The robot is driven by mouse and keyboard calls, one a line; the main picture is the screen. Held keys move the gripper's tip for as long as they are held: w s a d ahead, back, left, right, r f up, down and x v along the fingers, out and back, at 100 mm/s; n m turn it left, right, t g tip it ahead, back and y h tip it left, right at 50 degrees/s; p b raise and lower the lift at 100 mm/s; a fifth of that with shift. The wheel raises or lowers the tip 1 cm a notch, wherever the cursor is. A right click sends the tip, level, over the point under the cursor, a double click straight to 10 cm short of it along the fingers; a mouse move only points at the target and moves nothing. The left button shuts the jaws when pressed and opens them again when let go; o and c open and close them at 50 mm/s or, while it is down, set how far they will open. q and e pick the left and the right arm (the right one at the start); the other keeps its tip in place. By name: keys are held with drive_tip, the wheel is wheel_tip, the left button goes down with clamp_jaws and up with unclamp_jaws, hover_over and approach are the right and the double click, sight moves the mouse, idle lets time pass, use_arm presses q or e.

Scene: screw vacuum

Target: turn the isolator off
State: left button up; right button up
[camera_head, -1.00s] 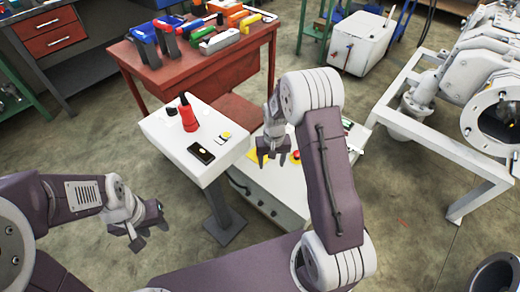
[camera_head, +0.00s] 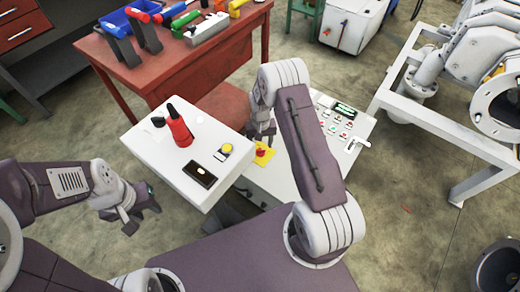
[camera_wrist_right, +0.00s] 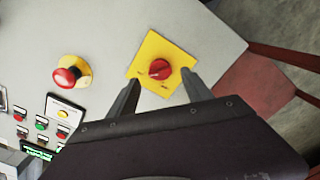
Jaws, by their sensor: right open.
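The isolator is a red rotary knob on a square yellow plate, set on the white control panel. It shows in the head view (camera_head: 262,153) and near the middle of the wrist view (camera_wrist_right: 160,70). My right gripper (camera_head: 263,132) is open, just above the isolator. In the wrist view its two fingers (camera_wrist_right: 159,88) are apart, with the knob showing between and just beyond their tips; contact is not visible. My left gripper (camera_head: 134,213) appears open and empty, left of the white pedestal table.
A red mushroom button (camera_wrist_right: 67,77) and a white panel of small buttons (camera_wrist_right: 45,130) lie left of the isolator in the wrist view. A white pedestal table (camera_head: 160,150) carries a red tool (camera_head: 180,128). A red workbench (camera_head: 170,70) stands behind; a white metal frame (camera_head: 440,130) stands at right.

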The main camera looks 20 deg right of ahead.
sight(261, 150)
wheel_tip(261, 150, down, 4)
drive_tip(key=shift+r+b, duration=0.1)
drive_tip(key=shift+b, duration=0.3)
clamp_jaws()
